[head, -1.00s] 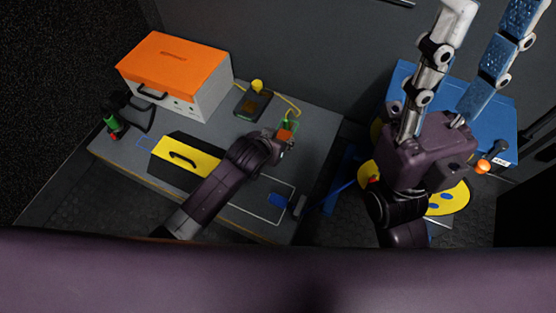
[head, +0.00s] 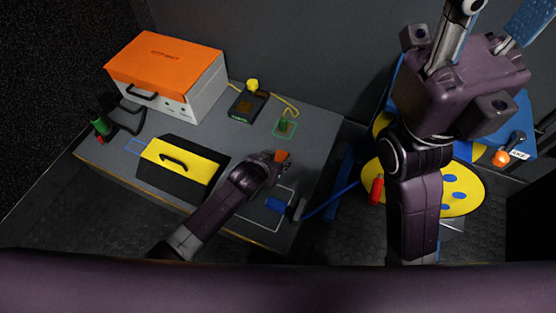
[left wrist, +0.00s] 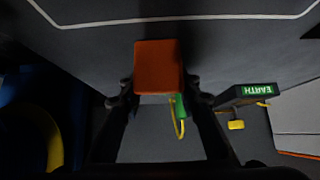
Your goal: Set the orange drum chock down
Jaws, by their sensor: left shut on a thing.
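The orange drum chock (head: 281,156) is a small block in my left gripper (head: 278,160), over the right part of the grey table (head: 225,130). In the left wrist view the chock (left wrist: 158,67) sits between the two dark fingers of my left gripper (left wrist: 158,92), which are shut on it. A white outline (head: 250,219) lies near the table's front right, and the chock is just beyond its far side. I cannot tell whether the chock touches the table. My right arm is at the upper right, and its fingertips do not show clearly.
A small green object (head: 284,125) stands in a green outline. A black box (head: 248,105) labelled EARTH, a yellow-and-black case (head: 178,163) and an orange-lidded box (head: 165,65) occupy the table. A blue block (head: 275,204) lies by the white outline.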

